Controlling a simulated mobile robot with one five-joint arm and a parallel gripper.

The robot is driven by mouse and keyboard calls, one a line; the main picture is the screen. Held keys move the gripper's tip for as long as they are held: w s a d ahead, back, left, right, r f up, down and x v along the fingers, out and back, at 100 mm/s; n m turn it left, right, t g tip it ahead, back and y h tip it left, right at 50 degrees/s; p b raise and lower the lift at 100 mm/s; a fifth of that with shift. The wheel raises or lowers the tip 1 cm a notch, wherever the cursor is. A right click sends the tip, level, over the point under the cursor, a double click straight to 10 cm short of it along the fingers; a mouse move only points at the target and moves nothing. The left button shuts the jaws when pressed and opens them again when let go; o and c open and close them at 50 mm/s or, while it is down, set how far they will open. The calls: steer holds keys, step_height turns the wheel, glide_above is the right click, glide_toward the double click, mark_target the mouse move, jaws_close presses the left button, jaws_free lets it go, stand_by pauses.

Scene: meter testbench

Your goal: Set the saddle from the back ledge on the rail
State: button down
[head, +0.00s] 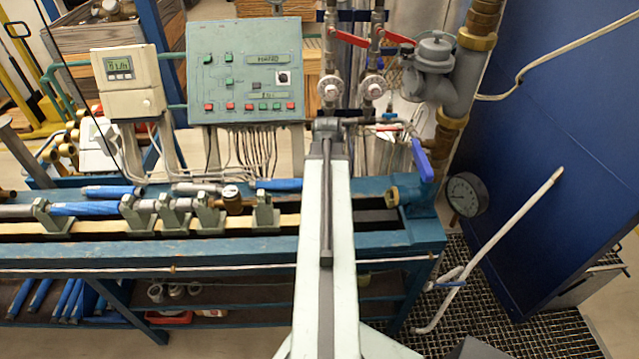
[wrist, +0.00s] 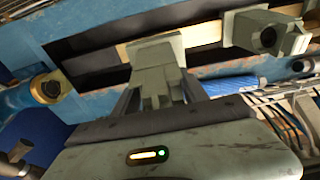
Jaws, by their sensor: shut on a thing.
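My gripper (wrist: 155,95) is shut on a grey-green saddle (wrist: 152,52), which shows between its two dark fingers in the wrist view. The saddle's broad end overlaps the pale rail (wrist: 207,29). I cannot tell whether it touches the rail or is just above it. In the head view the rail (head: 100,225) runs along the bench's left side, and my arm hides the gripper and the held saddle. Another saddle (wrist: 265,31) sits on the rail, to the right of the held one in the wrist view.
Several saddles, including one at the right end of the row (head: 265,211), stand along the rail with a blue pipe (head: 90,208) and a brass fitting (head: 232,200). A control panel (head: 245,83) and upright pipes stand behind. A blue valve handle (head: 422,160) is right of my arm.

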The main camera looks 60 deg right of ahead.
steer(key=shift+a+f+b, duration=0.1)
steer(key=shift+f+b, duration=2.8)
steer(key=shift+f, duration=0.25)
steer(key=shift+f+b, duration=0.1)
steer(key=shift+b, duration=0.25)
steer(key=shift+f, duration=0.1)
steer(key=shift+f+b, duration=0.75)
steer(key=shift+b, duration=0.1)
steer(key=shift+f+b, duration=0.35)
steer(key=c, duration=0.5)
jaws_free()
